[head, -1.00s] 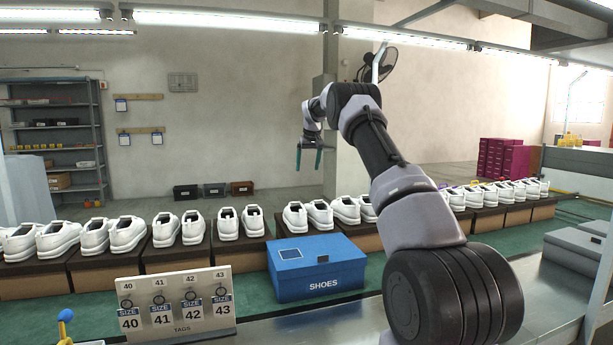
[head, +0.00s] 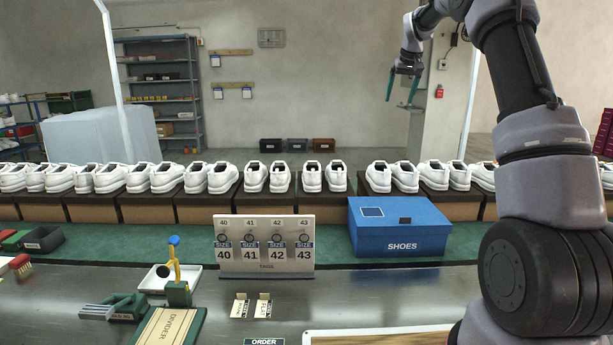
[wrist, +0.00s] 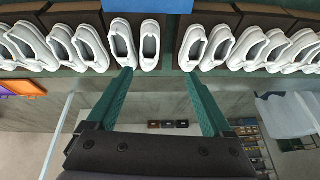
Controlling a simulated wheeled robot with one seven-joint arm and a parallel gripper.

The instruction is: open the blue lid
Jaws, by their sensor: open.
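The blue shoe box (head: 400,240) with its blue lid (head: 398,211) stands on the green strip right of the tag stand in the head view. The lid is shut, with a dark patch on its top and "SHOES" on the box front. My gripper (head: 402,102) is raised high above and behind the box, green fingers apart and empty. In the wrist view my gripper (wrist: 161,82) is open with nothing between the fingers. A blue surface (wrist: 148,5), likely the box, is cut off at the top edge there.
White shoes (head: 222,178) stand in a row on brown boxes behind the blue box. A size tag stand (head: 264,263) is left of it. My arm fills the right.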

